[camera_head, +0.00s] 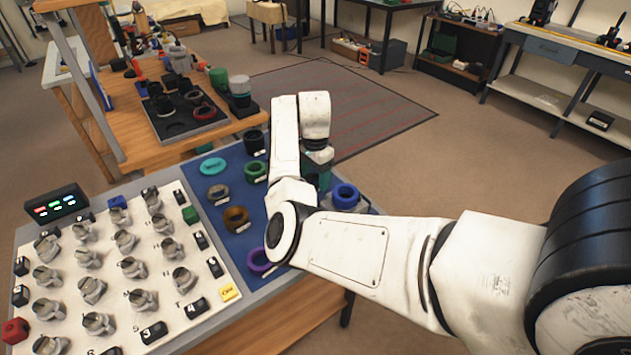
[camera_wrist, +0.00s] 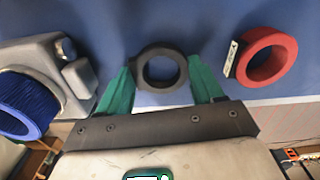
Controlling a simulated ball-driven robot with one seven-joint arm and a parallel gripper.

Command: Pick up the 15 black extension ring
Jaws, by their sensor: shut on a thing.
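In the wrist view a black ring (camera_wrist: 146,82) sits between the two green fingers of my gripper (camera_wrist: 162,70), over the blue mat. The fingers touch it on both sides, and my gripper is shut on it. I see the ring's open centre, with blue mat through it. No number is readable on it, and I cannot tell whether it is clear of the mat. In the head view my arm hides this ring and the fingertips.
A red ring (camera_wrist: 267,56) with a white label lies right of my gripper. A grey holder (camera_wrist: 70,72) with a blue ring (camera_wrist: 22,103) stands left. The blue mat (camera_head: 222,240) carries several other rings. A white panel (camera_head: 180,300) with knobs lies left of it.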

